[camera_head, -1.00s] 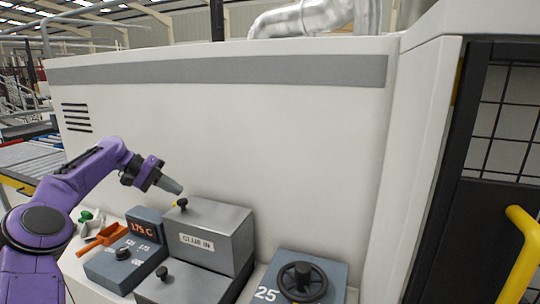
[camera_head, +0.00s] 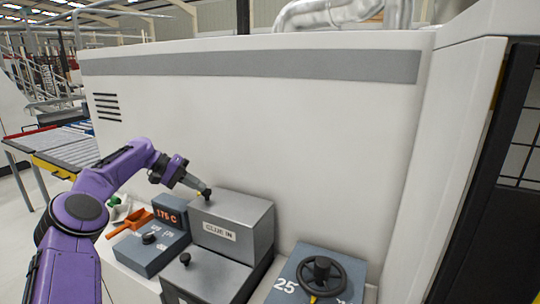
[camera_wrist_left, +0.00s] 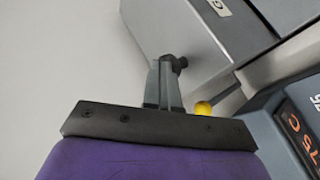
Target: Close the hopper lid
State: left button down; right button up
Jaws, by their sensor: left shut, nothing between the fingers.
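A grey metal box labelled "GLUE IN" (camera_head: 240,228) stands against the white machine wall; I take it as the hopper. Its flat grey top (camera_head: 232,206) looks like the lid and seems to lie on the box; any gap is too small to tell. A black knob (camera_head: 207,195) sits at the top's left edge. My left gripper (camera_head: 200,188) is shut and empty, its tips right at the knob. In the left wrist view the knob (camera_wrist_left: 179,63) shows beside the fingertips (camera_wrist_left: 165,68); contact cannot be told. My right gripper is not in view.
A lower grey box with a black knob (camera_head: 185,258) stands in front. A blue-grey control box reading 175 C (camera_head: 166,216) and an orange scoop (camera_head: 130,222) are left. A handwheel (camera_head: 321,271) is right. A yellow ball (camera_wrist_left: 203,108) shows near the gripper.

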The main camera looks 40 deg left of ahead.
pick_arm(q)
jog(key=shift+s+f, duration=0.2)
jog(key=shift+f, duration=0.45)
jog(key=r, duration=0.2)
jog(key=r+b, duration=0.1)
jog(key=shift+w+a+r, duration=0.1)
jog(key=shift+w+r, duration=0.2)
jog(key=shift+r, duration=0.1)
jog(key=s+d+r+b, duration=0.9)
jog(key=d+r+b, duration=0.1)
jog(key=b, duration=0.7)
jog(key=shift+s+d+r, duration=0.15)
jog(key=shift+d+r, duration=0.1)
jog(key=shift+d, duration=0.1)
